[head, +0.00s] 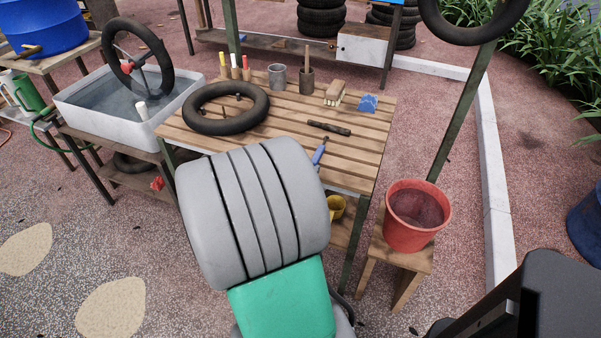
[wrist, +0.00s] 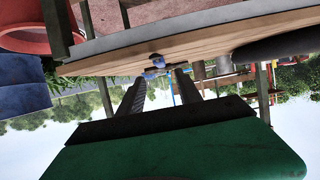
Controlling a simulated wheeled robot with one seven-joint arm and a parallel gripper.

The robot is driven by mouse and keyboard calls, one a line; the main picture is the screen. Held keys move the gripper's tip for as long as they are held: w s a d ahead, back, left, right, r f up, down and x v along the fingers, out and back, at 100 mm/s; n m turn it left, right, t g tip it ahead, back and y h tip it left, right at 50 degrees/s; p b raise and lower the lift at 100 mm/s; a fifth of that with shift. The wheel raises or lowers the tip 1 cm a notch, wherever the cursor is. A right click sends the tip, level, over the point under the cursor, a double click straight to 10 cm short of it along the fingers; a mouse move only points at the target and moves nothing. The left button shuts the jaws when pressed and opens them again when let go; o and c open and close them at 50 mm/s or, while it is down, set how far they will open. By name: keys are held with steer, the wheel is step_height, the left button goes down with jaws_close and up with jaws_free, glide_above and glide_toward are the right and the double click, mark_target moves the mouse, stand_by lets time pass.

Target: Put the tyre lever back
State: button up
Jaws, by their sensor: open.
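A blue-handled tool (head: 319,152), which looks like the tyre lever, lies near the front edge of the slatted bench (head: 360,165). Its lower part is hidden by my arm in the head view. Three similar handles, red, white and yellow (head: 245,68), stand upright at the back left of the bench. My gripper (wrist: 160,77) is open in the wrist view, its two dark fingers apart. A small blue and dark thing (wrist: 158,62) shows between the fingertips at the bench edge; I cannot tell whether they touch it. The head view hides my gripper behind my arm.
A black tyre (head: 226,108), a grey cup (head: 277,76), a brush (head: 335,93), a blue block (head: 368,103) and a dark bar (head: 329,128) are on the bench. A red bucket (head: 417,215) stands on a stool at right. A water tub (head: 85,105) stands left.

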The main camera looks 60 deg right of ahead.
steer(key=w+a+f+n+t+y, duration=0.1)
steer(key=w+a+n+y, duration=0.3)
steer(key=a, duration=0.6)
steer(key=w+a+f+n+t+y, duration=0.1)
steer(key=w+a+n+y, duration=0.3)
steer(key=a, duration=0.6)
steer(key=a+r+n+g+y, duration=0.2)
steer(key=a+n+y, duration=0.3)
steer(key=a, duration=1.5)
steer(key=n, duration=0.3)
steer(key=shift+s+a+r+n+y, duration=0.3)
steer(key=shift+r, duration=0.1)
steer(key=shift+d, duration=0.1)
